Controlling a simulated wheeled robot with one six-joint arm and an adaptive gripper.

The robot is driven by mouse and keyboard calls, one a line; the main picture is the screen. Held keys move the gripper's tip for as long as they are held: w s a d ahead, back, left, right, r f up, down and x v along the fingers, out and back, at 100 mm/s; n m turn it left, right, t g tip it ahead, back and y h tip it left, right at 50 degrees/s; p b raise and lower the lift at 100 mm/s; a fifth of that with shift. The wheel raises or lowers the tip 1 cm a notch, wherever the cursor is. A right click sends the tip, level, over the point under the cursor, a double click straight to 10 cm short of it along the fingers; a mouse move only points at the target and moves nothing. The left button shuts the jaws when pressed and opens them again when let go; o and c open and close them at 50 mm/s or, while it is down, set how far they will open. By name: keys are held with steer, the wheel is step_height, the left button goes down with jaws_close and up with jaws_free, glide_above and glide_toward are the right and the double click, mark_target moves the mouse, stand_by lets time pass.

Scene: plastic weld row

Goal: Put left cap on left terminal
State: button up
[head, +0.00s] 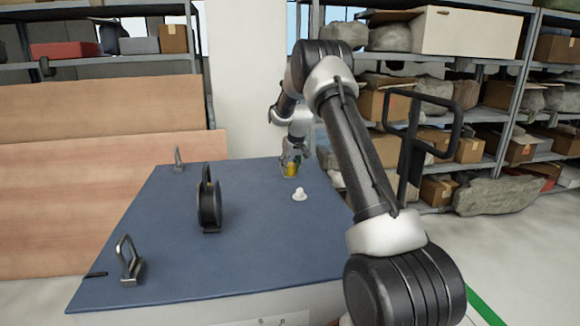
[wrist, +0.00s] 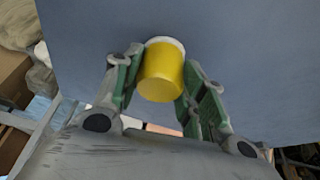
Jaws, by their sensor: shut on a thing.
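My gripper (head: 291,158) is over the far right part of the blue table. It is shut on a yellow cap (wrist: 161,73), with a green-padded finger on either side. The cap also shows in the head view (head: 291,169), low at the table top. A white rim (wrist: 166,41) shows at the cap's far end; I cannot tell whether it is part of the cap or a terminal under it. A white stepped piece (head: 299,194), which looks like a terminal, stands bare on the table nearer to me.
A black reel (head: 208,205) stands upright mid-table on the blue top (head: 240,255). A metal clamp (head: 129,262) is at the front left, a small metal piece (head: 178,160) at the back left. Shelves (head: 490,150) stand behind on the right. The table's front middle is clear.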

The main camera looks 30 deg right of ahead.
steer(key=shift+f, duration=0.1)
steer(key=o, duration=1)
steer(key=v, duration=1.2)
